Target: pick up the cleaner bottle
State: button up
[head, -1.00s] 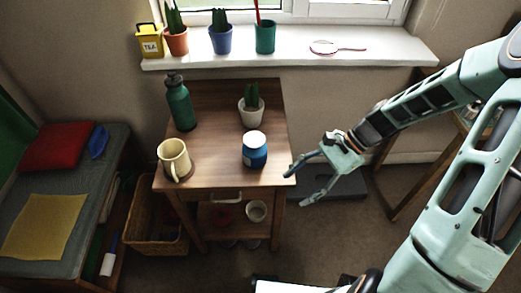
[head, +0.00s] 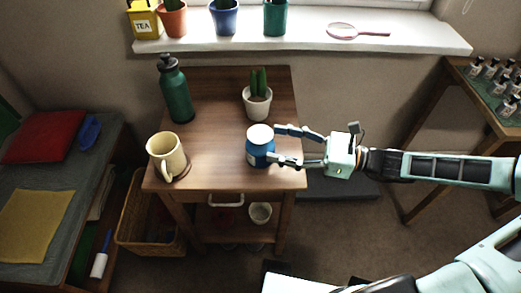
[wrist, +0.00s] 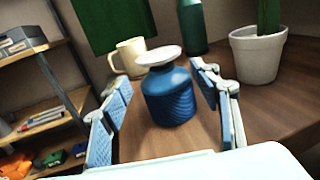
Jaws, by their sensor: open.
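A blue jar-like bottle with a white lid (head: 259,148) stands upright near the right edge of the small wooden table (head: 212,112). A dark green bottle with a black cap (head: 175,90) stands at the back left of the table. No label tells me which one is the cleaner bottle. My gripper (head: 276,144) is open, reaching in from the right, with its fingers at the blue bottle. In the wrist view the blue bottle (wrist: 170,97) stands between the two spread fingers, with a gap visible on each side.
A cream mug (head: 165,157) stands at the front left of the table. A potted cactus (head: 257,101) stands behind the blue bottle. The windowsill (head: 310,45) holds pots and a hand mirror. A wicker basket (head: 137,225) stands left below. The table's middle is clear.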

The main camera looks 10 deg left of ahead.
aim_at(260, 140)
jog(key=a+b, duration=0.1)
jog(key=a, duration=0.4)
jog(key=shift+w+a+r+b, duration=0.1)
jog(key=shift+w+a+b, duration=0.05)
jog(key=shift+a+b, duration=0.2)
jog(key=shift+d, duration=0.1)
jog(key=shift+c, duration=0.7)
grip_shut()
